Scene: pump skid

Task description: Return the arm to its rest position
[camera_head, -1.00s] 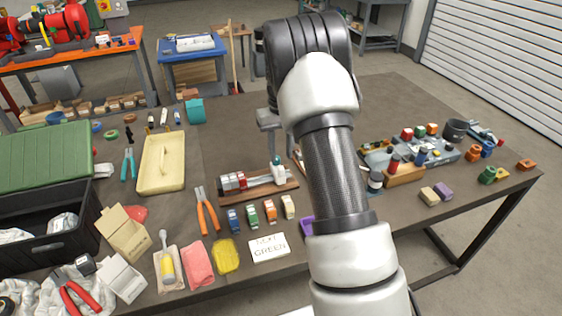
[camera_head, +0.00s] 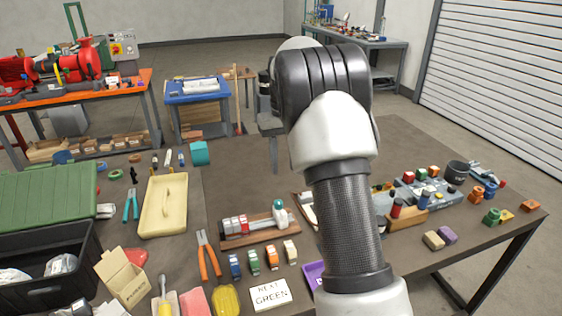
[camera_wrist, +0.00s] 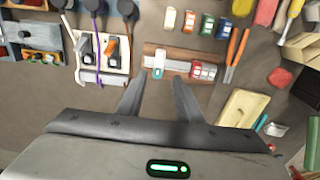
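My arm (camera_head: 345,220) rises from the bottom of the head view and bends at a black joint above the dark table (camera_head: 420,110). My gripper (camera_wrist: 158,82) shows in the wrist view with two grey fingers spread apart. Nothing is between the fingers. They are above the table, in front of a wooden block with a red and silver fitting and a teal-tipped part (camera_wrist: 158,72). In the head view, the arm mostly hides the gripper.
A sign reading "NEXT GREEN" (camera_head: 270,295) lies near several small coloured blocks. Orange pliers (camera_head: 207,255), a cream tray (camera_head: 163,205) and a black crate (camera_head: 45,275) are at left. The table's far part is mostly clear.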

